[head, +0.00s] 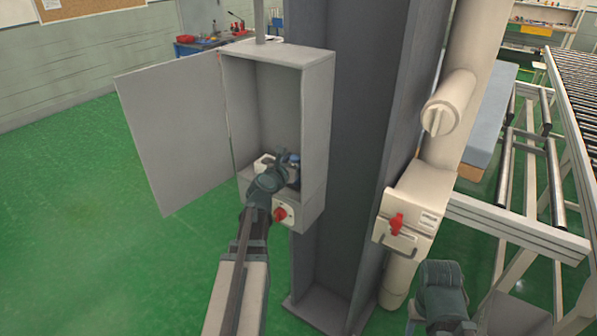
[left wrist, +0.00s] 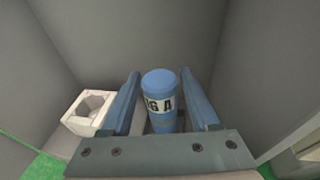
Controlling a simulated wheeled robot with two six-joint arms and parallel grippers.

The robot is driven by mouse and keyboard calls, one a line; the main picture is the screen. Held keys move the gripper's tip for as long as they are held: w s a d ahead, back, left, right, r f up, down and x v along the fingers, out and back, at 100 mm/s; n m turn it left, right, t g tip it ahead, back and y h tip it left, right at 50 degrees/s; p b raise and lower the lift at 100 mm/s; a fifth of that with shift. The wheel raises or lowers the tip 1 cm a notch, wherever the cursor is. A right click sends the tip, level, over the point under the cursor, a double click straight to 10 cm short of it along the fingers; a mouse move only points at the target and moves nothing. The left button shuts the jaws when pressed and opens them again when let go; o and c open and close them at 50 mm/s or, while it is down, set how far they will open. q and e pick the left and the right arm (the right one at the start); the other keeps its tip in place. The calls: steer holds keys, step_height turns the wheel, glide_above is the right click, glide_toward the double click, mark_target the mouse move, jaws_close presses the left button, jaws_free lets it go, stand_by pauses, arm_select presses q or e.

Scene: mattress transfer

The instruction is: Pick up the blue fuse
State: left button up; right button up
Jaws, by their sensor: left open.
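The blue fuse (left wrist: 160,92) is a blue cylinder with a white label reading partly "G A". It stands upright inside the open grey cabinet. In the left wrist view it is between the two blue fingers of my left gripper (left wrist: 161,75), which is open around it. No grip shows. In the head view my left gripper (head: 278,166) reaches into the cabinet's lower part, and the fuse (head: 293,161) is partly hidden by it. My right gripper end (head: 441,288) is at the lower right, and its jaws cannot be made out.
The grey cabinet (head: 318,110) has its door (head: 175,135) swung open to the left. A white hollow socket (left wrist: 92,108) is left of the fuse. A red switch (head: 281,213) is on the cabinet front. A grey column (head: 340,120) stands right of it.

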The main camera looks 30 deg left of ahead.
arm_select(q)
steer(key=x, duration=0.2)
steer(key=shift+w+a+f, duration=0.1)
steer(key=shift+w, duration=0.25)
steer(key=shift+s, duration=0.1)
steer(key=shift+c, duration=0.4)
jaws_close()
